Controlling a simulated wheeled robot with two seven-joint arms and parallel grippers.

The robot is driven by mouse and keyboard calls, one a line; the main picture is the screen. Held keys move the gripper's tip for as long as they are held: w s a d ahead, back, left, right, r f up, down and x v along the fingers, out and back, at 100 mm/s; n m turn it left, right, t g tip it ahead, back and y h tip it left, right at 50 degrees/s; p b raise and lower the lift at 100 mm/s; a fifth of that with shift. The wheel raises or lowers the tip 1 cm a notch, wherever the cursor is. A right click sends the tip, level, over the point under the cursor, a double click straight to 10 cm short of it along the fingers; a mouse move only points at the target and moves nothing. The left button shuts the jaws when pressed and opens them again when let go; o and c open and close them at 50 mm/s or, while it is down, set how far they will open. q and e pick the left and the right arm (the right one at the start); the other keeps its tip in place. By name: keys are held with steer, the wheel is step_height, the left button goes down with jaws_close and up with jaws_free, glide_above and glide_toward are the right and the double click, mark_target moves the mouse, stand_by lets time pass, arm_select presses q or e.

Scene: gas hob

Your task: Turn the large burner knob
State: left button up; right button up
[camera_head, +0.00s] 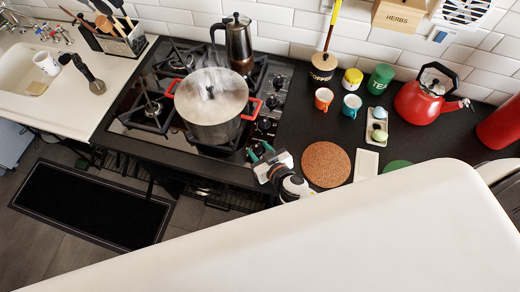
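The black gas hob (133,107) is in the upper left middle of the head view. Its burner knobs run in a column along its right edge, among them a back knob (279,81), a middle knob (272,102) and a nearer knob (265,125). My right gripper (259,151) is at the front end of this column, by the hob's front right corner. Its teal fingertips look apart. What lies between them is too small to tell, so I cannot say whether they touch a knob. My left gripper is out of view.
A steaming pot (211,105) with red handles stands on the hob, close left of the knobs. A moka pot (238,45) stands behind it. A cork mat (325,164), cups and a red kettle (420,101) are on the counter to the right.

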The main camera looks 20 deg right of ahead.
steer(key=c, duration=0.5)
steer(key=shift+c, duration=0.2)
steer(key=shift+w+d+r+n+g+y+p, duration=0.1)
steer(key=shift+d+n+g+y+p, duration=0.1)
steer(key=shift+n+y+p, duration=0.3)
steer(key=shift+d+r+n+g+y+p, duration=0.1)
steer(key=shift+n+g+y+p, duration=0.1)
steer(key=shift+n+y+p, duration=0.25)
steer(key=n+y, duration=0.1)
steer(key=n+g+y+p, duration=0.1)
steer(key=shift+w+d+n+y+p, duration=0.15)
steer(key=shift+d+n+y+p, duration=0.1)
steer(key=shift+y+p, duration=0.1)
steer(key=shift+w+d+f+n+g+y, duration=0.1)
steer(key=shift+n+g+y, duration=0.4)
steer(key=shift+n+y, duration=0.05)
steer(key=shift+w+d+f+n+g+y, duration=0.1)
steer(key=shift+n+g+y, duration=0.4)
steer(key=shift+n+y, duration=0.05)
steer(key=shift+n+g+y, duration=0.8)
steer(key=shift+n+g, duration=0.2)
steer(key=shift+n, duration=0.1)
steer(key=o, duration=1)
